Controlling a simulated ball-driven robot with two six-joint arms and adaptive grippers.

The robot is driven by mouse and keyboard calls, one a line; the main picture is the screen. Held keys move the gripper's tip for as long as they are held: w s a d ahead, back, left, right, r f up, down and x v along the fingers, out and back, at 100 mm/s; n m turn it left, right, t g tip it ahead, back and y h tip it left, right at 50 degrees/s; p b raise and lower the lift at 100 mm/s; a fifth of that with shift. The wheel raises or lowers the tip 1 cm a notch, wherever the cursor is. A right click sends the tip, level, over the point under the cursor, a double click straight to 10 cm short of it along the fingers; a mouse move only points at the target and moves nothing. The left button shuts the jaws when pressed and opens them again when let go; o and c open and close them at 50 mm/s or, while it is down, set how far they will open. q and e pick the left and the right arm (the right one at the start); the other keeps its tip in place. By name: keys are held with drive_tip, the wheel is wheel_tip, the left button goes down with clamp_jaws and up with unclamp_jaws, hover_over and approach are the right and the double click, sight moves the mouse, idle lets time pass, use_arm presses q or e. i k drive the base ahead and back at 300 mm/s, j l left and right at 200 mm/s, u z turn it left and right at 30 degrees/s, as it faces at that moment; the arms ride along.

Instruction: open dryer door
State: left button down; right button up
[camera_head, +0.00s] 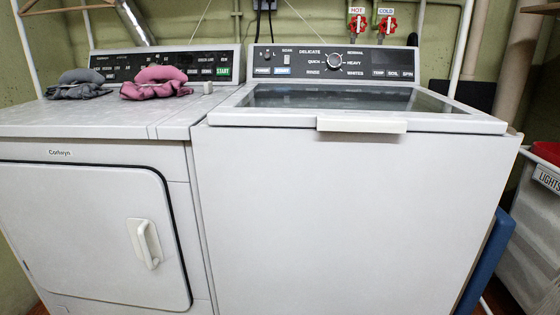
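The dryer (180,190) stands on the left, white, with a control panel and a green START button at the back of its top. Its front door (90,225) is shut, with a dark seal line along its top and right edge. A white upright handle (145,243) sits near the door's right edge. Neither of my grippers shows in the head view, so nothing is seen touching the door or handle.
A white washer (345,220) with a dark glass lid (350,98) stands close against the dryer's right side. Grey cloth (78,84) and pink cloth (156,82) lie on the dryer top. A bin labelled LIGHTS (540,215) stands at the far right.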

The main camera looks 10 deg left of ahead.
sight(106, 233)
drive_tip(key=u, duration=1.5)
